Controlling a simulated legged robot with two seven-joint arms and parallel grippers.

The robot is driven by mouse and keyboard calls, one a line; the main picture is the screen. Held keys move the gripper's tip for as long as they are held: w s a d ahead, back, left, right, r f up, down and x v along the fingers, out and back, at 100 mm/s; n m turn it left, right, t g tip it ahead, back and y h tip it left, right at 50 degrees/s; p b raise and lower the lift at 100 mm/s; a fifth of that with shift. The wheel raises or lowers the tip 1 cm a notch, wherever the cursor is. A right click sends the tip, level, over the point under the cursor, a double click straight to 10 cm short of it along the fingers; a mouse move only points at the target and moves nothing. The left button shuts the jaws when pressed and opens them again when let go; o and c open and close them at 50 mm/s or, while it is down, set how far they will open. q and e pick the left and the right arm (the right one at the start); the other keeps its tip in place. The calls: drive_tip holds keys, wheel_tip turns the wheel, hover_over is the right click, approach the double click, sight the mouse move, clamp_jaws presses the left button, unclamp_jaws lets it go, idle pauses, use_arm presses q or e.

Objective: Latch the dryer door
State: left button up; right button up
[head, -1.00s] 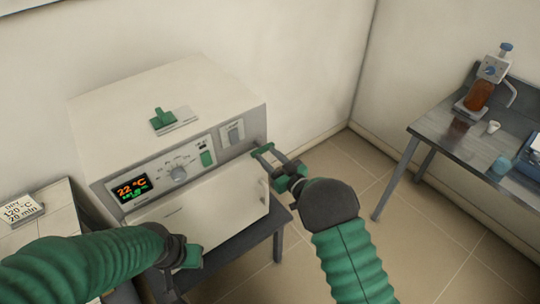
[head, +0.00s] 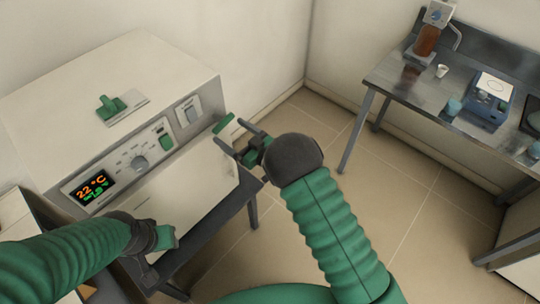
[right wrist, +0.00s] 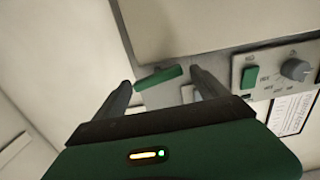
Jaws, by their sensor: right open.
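The dryer (head: 150,70) is a white box with a front control panel and a pale door (head: 185,190) below it. The door lies at or close to the front; I cannot tell if it is fully flush. A green latch handle (head: 224,123) sits at the dryer's right front edge, and in the right wrist view the handle (right wrist: 158,77) shows between the finger ends. My right gripper (head: 237,136) is open beside the handle, with nothing held; whether it touches is unclear. My left gripper (head: 166,238) is low in front of the door, its jaws hard to read.
The dryer stands on a dark-framed table (head: 252,207). A green-handled piece (head: 112,105) lies on its top. A steel bench (head: 385,75) at right carries a bottle (head: 427,40), a small cup and a blue device (head: 487,98). The floor between is clear.

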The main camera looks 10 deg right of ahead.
drive_tip(key=shift+o, duration=1.4)
drive_tip(key=shift+s+d+r, duration=0.15)
drive_tip(key=shift+s+d, duration=0.1)
drive_tip(key=shift+s, duration=0.2)
drive_tip(key=shift+s+d+r, duration=0.1)
drive_tip(key=shift+s+d, duration=0.1)
drive_tip(key=shift+s, duration=0.2)
use_arm(q)
drive_tip(key=shift+s+d+r+p, duration=0.1)
drive_tip(key=shift+d+r+p, duration=0.05)
drive_tip(key=shift+r+p, duration=0.2)
drive_tip(key=shift+s+d+r+p, duration=0.1)
drive_tip(key=shift+r+p, duration=0.1)
drive_tip(key=shift+r, duration=0.2)
use_arm(e)
drive_tip(key=v, duration=1.5)
drive_tip(key=shift+w+d+f, duration=0.3)
drive_tip(key=shift+d, duration=0.1)
use_arm(q)
drive_tip(key=b+x, duration=0.3)
drive_tip(key=shift+s+f, duration=0.2)
drive_tip(key=shift+s, duration=0.2)
use_arm(e)
drive_tip(key=v, duration=1.7)
